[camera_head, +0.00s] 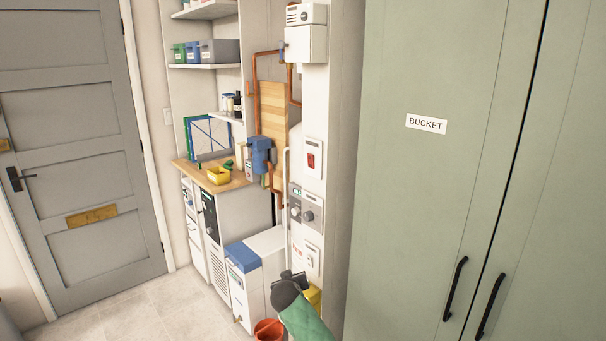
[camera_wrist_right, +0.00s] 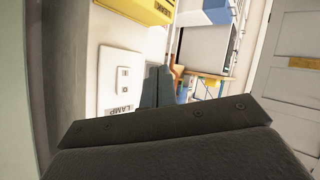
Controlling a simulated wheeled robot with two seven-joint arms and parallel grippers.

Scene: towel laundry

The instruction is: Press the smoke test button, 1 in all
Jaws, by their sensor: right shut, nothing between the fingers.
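My right gripper (camera_head: 289,279) is low beside the wall panels, at the end of my green-sleeved arm. The head view shows a white panel (camera_head: 312,256) just above the gripper, a dial panel (camera_head: 305,207) and a red switch (camera_head: 312,160). No label reading smoke test is legible. My left gripper is not in view.
A yellow box (camera_head: 314,297) is behind my right gripper, with a red bucket (camera_head: 268,330) on the floor nearby. A blue-topped white unit (camera_head: 258,252) stands to the left. A green cabinet (camera_head: 420,180) labelled BUCKET closes off the right. Floor is free near the grey door (camera_head: 80,150).

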